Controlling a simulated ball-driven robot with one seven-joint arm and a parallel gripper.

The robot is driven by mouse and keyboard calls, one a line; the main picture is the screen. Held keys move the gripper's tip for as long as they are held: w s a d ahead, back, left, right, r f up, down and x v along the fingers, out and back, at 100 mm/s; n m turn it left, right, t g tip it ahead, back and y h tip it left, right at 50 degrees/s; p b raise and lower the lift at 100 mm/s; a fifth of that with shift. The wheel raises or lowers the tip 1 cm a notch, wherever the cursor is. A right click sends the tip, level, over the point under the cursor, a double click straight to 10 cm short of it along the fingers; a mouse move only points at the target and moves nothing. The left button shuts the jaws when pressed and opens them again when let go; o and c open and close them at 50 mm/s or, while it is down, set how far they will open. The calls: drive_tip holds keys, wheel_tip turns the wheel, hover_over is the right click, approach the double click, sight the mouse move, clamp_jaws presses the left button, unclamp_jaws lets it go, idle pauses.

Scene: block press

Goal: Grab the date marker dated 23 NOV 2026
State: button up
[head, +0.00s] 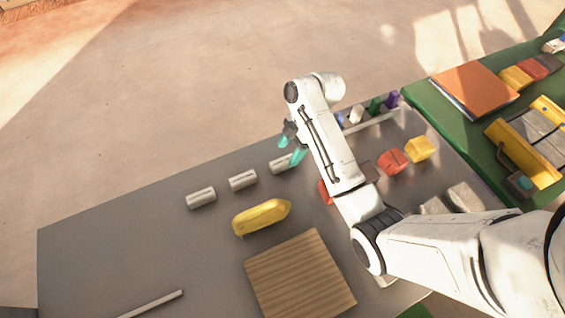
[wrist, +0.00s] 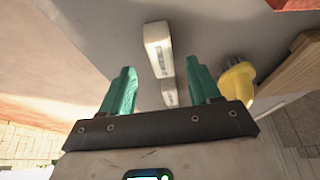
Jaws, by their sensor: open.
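Three pale block-shaped date markers stand in a slanting row on the grey table: a left one (head: 201,198), a middle one (head: 242,180) and a right one (head: 280,163). Their dates are too small to read, so I cannot tell which says 23 NOV 2026. My gripper (head: 291,149) is open and empty, with teal fingers beside the right marker. In the wrist view, two markers, a larger one (wrist: 157,46) and a smaller one (wrist: 169,93), line up in the gap between the fingers of my gripper (wrist: 160,67).
A yellow rounded object (head: 262,217), with dark bristles in the wrist view (wrist: 236,84), lies in front of the markers. A wooden board (head: 300,275) is nearer. Red blocks (head: 392,161) and a yellow block (head: 421,148) sit right of my arm.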

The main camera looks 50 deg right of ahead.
sight(284, 160)
drive_tip(key=x, duration=0.5)
drive_tip(key=shift+s+p, duration=0.1)
drive_tip(key=shift+p, duration=0.3)
drive_tip(key=shift+c, duration=0.3)
drive_tip(key=c, duration=1)
drive_tip(key=shift+r, duration=0.15)
